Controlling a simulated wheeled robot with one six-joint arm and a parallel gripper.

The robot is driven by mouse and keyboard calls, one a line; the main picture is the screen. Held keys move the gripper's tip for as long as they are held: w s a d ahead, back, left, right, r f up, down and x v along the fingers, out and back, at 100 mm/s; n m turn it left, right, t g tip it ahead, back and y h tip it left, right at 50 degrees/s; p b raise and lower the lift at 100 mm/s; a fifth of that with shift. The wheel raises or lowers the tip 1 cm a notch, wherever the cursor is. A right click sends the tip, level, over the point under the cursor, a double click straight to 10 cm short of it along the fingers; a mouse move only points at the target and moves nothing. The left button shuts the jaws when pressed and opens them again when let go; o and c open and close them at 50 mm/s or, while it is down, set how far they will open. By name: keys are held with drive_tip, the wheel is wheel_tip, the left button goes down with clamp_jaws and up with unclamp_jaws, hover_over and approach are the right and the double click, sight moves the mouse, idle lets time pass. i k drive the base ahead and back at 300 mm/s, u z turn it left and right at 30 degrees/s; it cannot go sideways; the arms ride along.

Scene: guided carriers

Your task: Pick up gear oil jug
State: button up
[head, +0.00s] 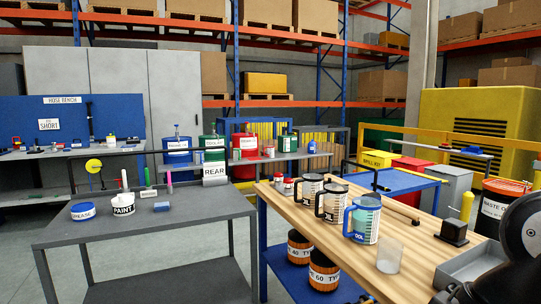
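Three clear measuring jugs stand upright in a row on the wooden bench top (425,232). The nearest jug (365,222) has a blue handle and a label that seems to end in "OOL". The middle jug (333,204) and the far jug (310,190) have black handles and pale labels. Their print is too small to read, so I cannot tell which is the gear oil jug. My dark arm is at the lower right, apart from the jugs. A dark part at its lower end may be my gripper (453,292); its fingers are not clear.
A clear beaker (389,257) stands in front of the nearest jug. A grey tray (468,263) and black block (454,232) are to the right. Small red-and-white cans (284,185) stand behind left. A grey table (150,229) holds a paint pot (123,205).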

sight(269, 149)
drive_tip(key=u, duration=2.1)
drive_tip(key=i, duration=6.35)
drive_tip(key=z, duration=1.95)
drive_tip(key=i, duration=2.15)
